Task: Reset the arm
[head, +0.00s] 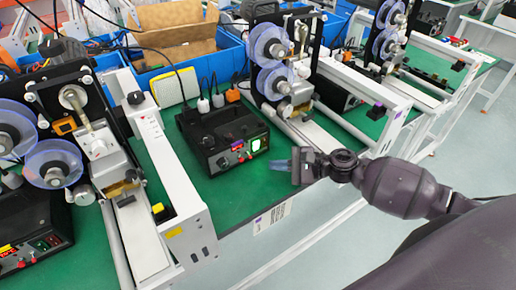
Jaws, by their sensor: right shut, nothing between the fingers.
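My right arm (400,187) comes in from the right side of the head view, dark and nearly level. Its gripper (285,165) points left and is shut with nothing in it. It is over the front edge of the green table, just in front of a black control box (222,136) with a lit green switch. The gripper appears apart from the box, though the gap is hard to judge. My left gripper is not in view.
Coder machines with clear blue reels (52,163) stand at left, and another (272,84) stands in the middle behind my gripper. White rails (170,175) run toward the table's front. Blue bins (150,72) line the back. Green table (245,195) shows bare near the front; floor (445,160) is open at right.

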